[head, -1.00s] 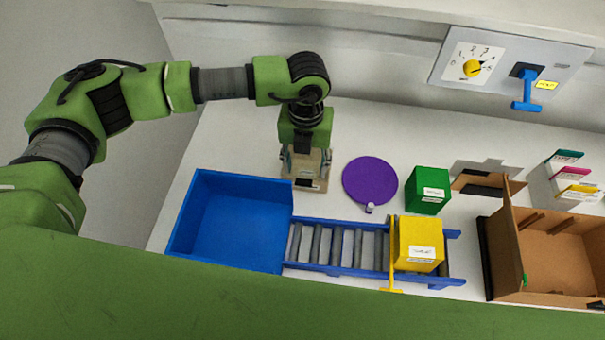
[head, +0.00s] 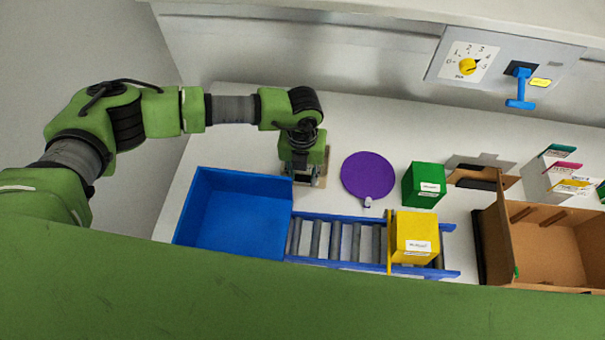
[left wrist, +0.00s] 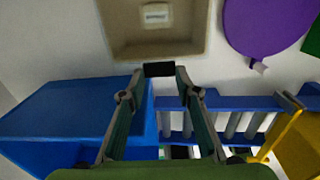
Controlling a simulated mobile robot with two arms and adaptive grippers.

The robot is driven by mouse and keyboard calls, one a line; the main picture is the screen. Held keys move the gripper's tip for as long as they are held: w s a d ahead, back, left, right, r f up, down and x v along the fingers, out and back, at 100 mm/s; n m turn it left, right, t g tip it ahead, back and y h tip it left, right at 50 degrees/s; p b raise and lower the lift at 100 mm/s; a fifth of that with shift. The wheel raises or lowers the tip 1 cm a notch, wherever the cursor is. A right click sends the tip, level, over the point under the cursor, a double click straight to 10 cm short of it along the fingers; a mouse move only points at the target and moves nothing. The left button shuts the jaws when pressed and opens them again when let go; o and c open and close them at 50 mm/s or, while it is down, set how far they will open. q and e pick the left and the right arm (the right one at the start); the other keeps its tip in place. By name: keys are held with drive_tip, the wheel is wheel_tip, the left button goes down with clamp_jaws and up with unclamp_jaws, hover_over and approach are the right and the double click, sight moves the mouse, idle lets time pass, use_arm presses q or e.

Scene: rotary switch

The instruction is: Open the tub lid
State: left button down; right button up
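A beige tub (left wrist: 180,49) with a recessed top and a white label shows at the top of the left wrist view. A small black tab (left wrist: 159,69) is at its near edge. My left gripper (left wrist: 160,73) has its fingers spread, with the tips on either side of the tab; I cannot tell whether they touch it. In the head view my left gripper (head: 301,178) points down over the tub (head: 322,170), hiding most of it. My right gripper is in neither view.
A blue bin (head: 235,215) stands just in front of the tub, beside a roller rack (head: 335,240) with a yellow box (head: 415,235). A purple disc (head: 368,175) and green box (head: 424,184) lie to the right. A switch panel (head: 500,68) is behind.

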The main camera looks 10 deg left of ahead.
use_arm(q)
drive_tip(key=shift+w+r, duration=0.1)
drive_tip(key=r+g+b, duration=0.1)
drive_tip(key=w+r+g+b, duration=0.1)
drive_tip(key=shift+b, duration=0.4)
drive_tip(key=shift+g, duration=0.4)
drive_tip(key=b+v, duration=0.1)
drive_tip(key=v, duration=0.1)
drive_tip(key=w+b+v, duration=0.1)
drive_tip(key=v, duration=0.1)
drive_tip(key=shift+w+r+b, duration=0.55)
drive_tip(key=shift+r+b, duration=0.1)
drive_tip(key=shift+b, duration=0.1)
